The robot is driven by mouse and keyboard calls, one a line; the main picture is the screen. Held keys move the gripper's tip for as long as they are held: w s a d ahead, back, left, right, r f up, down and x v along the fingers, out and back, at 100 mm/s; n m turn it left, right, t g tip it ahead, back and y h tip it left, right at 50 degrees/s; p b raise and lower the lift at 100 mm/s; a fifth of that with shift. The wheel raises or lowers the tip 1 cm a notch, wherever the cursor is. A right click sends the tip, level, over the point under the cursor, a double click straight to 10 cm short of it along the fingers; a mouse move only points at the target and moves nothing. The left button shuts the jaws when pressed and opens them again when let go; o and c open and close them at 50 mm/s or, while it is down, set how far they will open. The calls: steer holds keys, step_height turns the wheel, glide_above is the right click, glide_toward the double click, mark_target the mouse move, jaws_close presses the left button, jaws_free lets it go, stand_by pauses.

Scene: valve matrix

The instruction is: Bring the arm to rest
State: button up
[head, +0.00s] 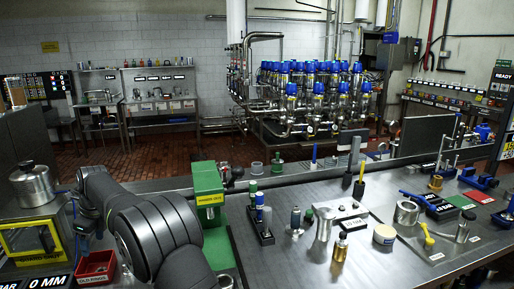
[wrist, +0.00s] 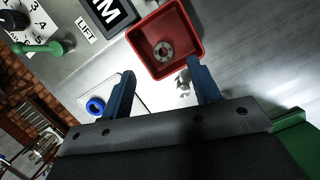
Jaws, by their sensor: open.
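My gripper (wrist: 160,95) shows in the wrist view with its two blue fingers spread apart and nothing between them. It hangs above the bench, with a red bin (wrist: 137,42) just beyond the fingertips. A grey ring lies in the bin. The red bin (head: 96,266) shows there too, left of the arm.
A green press (head: 209,195) stands close to the right of my arm. A yellow box (head: 30,238) with a steel pot (head: 33,185) is at the far left. Several fittings and tools stand on the steel bench (head: 285,262) to the right. A blue ring (wrist: 96,105) lies beside the left finger.

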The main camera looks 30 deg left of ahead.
step_height(320, 180, up, 5)
steer(key=shift+n+h, duration=0.3)
steer(key=shift+n, duration=0.5)
steer(key=w+d+r, duration=0.4)
steer(key=w+d, duration=0.1)
steer(key=w, duration=0.4)
steer(key=w+d+r, duration=0.4)
steer(key=w+d, duration=0.1)
steer(key=w, duration=0.5)
steer(key=w+d+r, duration=0.5)
steer(key=w+d, duration=0.1)
steer(key=w, duration=0.4)
steer(key=w+d+f+n, duration=0.1)
steer(key=w+d+f, duration=0.2)
steer(key=w+d, duration=0.6)
steer(key=shift+d, duration=0.2)
steer(key=shift+f, duration=0.1)
